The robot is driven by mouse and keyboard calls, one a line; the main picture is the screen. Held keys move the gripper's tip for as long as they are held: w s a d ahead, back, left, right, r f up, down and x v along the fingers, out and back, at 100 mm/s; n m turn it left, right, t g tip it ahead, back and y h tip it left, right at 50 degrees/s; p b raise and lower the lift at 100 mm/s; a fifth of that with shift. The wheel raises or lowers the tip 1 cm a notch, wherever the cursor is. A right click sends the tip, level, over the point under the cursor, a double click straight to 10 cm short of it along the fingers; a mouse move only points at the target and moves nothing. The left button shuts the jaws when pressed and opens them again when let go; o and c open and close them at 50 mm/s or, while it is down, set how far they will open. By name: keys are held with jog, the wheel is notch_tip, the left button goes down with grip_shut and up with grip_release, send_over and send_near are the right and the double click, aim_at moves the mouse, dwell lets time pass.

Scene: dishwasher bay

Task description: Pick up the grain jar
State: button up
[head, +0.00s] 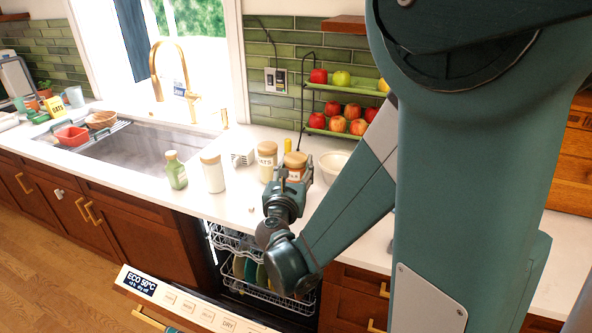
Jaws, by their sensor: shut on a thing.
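My gripper (291,182) is over the counter above the open dishwasher, seen from behind. It is shut on a jar with a tan lid and an orange-brown body (296,164). The gripper hides the jar's lower part, so I cannot tell whether it touches the counter. No readable label shows whether this is the grain jar. Just left of it stands a tan-lidded jar marked OATS (267,162). Farther left is a white jar with a tan lid (213,173).
A green bottle (175,170) stands left of the white jar, near the sink (140,145). A pale bowl (334,162) is right of the held jar. A two-tier fruit rack (340,132) stands behind. The dishwasher door (180,302) is open below.

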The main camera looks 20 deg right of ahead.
aim_at(302, 155)
jog(key=shift+r+p, duration=1.15)
jog(key=shift+r, duration=2.4)
jog(key=shift+w+d, duration=0.1)
jog(key=shift+d, duration=0.9)
jog(key=s+d+r+n+t+y+p, duration=0.15)
jog(key=s+d, duration=0.25)
jog(key=d, duration=0.9)
jog(key=s+d+n+y, duration=0.15)
jog(key=s+d, duration=0.25)
jog(key=d, duration=0.8)
jog(key=s+d+y, duration=0.1)
jog(key=s+d, duration=0.6)
jog(key=s, duration=0.2)
jog(key=shift+s+t+p, duration=0.15)
jog(key=shift+t+p, duration=0.2)
jog(key=shift+p, duration=0.1)
jog(key=shift+f, duration=0.15)
jog(key=shift+f+b, duration=1)
jog(key=shift+f, duration=1.8)
